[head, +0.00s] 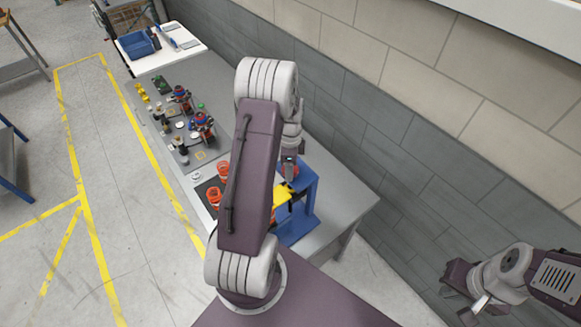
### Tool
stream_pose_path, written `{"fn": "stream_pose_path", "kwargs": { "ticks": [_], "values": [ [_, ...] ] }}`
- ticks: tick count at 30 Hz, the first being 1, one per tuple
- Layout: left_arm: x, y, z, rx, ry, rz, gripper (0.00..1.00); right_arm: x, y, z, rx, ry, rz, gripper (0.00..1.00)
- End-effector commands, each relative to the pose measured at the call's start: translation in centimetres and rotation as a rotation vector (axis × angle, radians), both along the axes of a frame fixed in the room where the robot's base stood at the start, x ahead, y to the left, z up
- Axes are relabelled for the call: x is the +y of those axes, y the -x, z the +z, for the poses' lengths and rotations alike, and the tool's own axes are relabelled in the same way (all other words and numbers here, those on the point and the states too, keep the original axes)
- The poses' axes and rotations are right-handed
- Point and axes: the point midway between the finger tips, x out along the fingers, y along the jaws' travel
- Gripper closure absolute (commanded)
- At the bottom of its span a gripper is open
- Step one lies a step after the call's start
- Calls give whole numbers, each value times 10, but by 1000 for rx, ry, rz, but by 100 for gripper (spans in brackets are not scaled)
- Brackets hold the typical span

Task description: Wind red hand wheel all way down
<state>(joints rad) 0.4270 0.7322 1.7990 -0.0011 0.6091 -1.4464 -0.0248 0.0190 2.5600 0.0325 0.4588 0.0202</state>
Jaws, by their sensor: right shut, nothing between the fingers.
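A blue fixture (307,194) with a yellow part (283,213) stands on the grey bench, partly behind my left arm. A small patch of red (294,172) shows at the top of the fixture, right by my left gripper (288,176). It may be the red hand wheel, but most of it is hidden. My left gripper points down at the fixture, and its fingers are too hidden to tell if they are open or touching the red part. My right gripper (465,296) is at the lower right, away from the bench, shut and empty.
Orange ring-shaped parts (214,194) are left of my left arm. Farther back, several small fittings stand on a dark board (175,139). A blue bin (138,45) sits on a white table. A block wall (400,150) runs along the bench's right side.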

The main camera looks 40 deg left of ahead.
Motion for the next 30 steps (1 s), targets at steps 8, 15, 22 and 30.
{"fn": "stream_pose_path", "kwargs": {
  "ticks": [8,15,22,30],
  "values": [
    [1,-1,1,-3,-2,-42,93,0,0,0,0,0,0,100],
    [1,-1,1,-3,-2,-266,93,0,0,2,0,0,0,100],
    [1,-1,1,-3,-3,-616,93,0,0,3,0,0,0,100],
    [1,-2,1,-3,-3,-1026,93,0,0,4,0,0,0,100]
  ]
}}
